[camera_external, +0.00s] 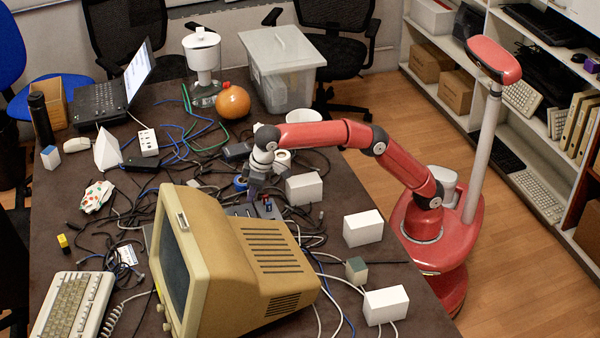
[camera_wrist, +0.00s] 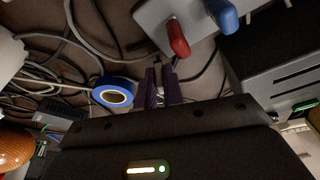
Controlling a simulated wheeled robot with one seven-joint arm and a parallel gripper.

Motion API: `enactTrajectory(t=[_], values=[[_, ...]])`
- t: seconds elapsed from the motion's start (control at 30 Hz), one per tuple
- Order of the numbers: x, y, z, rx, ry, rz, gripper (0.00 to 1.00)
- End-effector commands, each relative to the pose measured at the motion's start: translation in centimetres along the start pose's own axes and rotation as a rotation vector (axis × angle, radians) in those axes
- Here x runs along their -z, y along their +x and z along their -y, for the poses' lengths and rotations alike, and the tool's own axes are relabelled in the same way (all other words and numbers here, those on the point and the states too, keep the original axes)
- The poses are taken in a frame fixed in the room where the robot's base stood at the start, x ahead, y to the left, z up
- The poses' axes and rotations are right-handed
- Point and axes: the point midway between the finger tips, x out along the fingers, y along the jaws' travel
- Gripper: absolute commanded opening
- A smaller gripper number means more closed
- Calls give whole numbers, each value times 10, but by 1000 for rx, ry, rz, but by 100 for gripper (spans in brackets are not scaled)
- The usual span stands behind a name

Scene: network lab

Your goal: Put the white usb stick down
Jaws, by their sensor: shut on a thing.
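My gripper (camera_external: 254,192) is over the cluttered middle of the table, behind the beige monitor. In the wrist view its dark fingers (camera_wrist: 160,88) are closed on a small pale thing, the white usb stick (camera_wrist: 159,97); only a sliver of it shows between them. In the outside view the stick is too small to make out. Cables and dark tabletop lie beyond the fingertips; I cannot tell how high the stick is above them.
A blue tape roll (camera_wrist: 113,92) lies left of the fingers, a grey box with red and blue levers (camera_wrist: 200,28) close by. The beige monitor (camera_external: 235,260), white boxes (camera_external: 303,189) and tangled cables crowd the table (camera_external: 345,195). Little bare tabletop shows near my gripper.

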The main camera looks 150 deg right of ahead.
Motion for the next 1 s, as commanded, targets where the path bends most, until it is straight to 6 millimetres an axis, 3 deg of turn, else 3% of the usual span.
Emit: enactTrajectory(t=[0.17,0.2,0.37,0.67,1.0], values=[[-1,3,0,0,0,1,0],[-1,3,0,0,0,0,12],[-1,3,0,0,0,1,31],[0,0,0,0,0,0,31],[1,-55,1,1,-1,-2,31]])
